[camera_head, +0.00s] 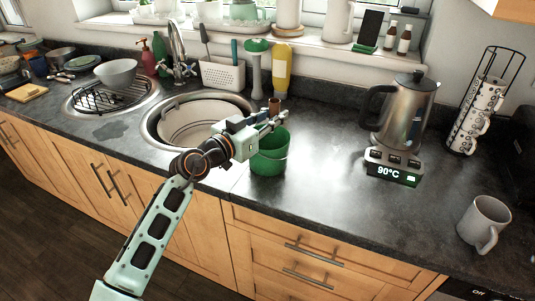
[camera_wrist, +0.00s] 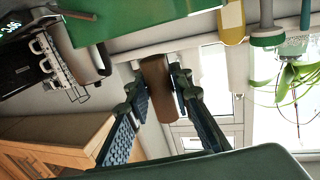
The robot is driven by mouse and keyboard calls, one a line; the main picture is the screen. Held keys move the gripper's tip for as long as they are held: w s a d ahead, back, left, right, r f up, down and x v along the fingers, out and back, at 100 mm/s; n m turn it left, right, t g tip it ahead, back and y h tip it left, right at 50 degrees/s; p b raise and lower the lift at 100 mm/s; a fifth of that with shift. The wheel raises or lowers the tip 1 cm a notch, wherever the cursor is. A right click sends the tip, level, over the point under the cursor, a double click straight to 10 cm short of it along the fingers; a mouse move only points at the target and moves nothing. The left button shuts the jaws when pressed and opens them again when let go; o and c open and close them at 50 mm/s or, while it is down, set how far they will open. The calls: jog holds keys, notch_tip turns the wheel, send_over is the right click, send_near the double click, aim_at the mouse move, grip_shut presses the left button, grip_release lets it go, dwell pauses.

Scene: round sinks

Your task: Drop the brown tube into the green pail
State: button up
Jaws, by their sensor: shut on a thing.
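The brown tube (camera_head: 274,106) is held in my gripper (camera_head: 272,119), above the green pail (camera_head: 268,160) in the head view. In the wrist view the tube (camera_wrist: 158,88) sits between the two fingers of my gripper (camera_wrist: 160,92), which press on it from both sides. The pail stands on the dark worktop just right of the round sink. The gripper and tube are over its far rim area; I cannot tell whether the tube is fully within the opening. A green surface, apparently the pail (camera_wrist: 140,18), fills the top of the wrist view.
A yellow bottle (camera_head: 282,72) and a green-topped stand (camera_head: 257,65) are close behind the gripper. The round sink (camera_head: 158,130) lies left of the pail. A metal kettle (camera_head: 408,115) stands to the right, with a grey mug (camera_head: 484,220) nearer. Worktop between pail and kettle is clear.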

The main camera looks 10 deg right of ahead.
jog(key=shift+f, duration=0.35)
jog(key=o, duration=0.9)
jog(key=shift+a, duration=0.1)
jog(key=v, duration=1.1)
jog(key=shift+s+a, duration=0.25)
jog(key=shift+s, duration=0.1)
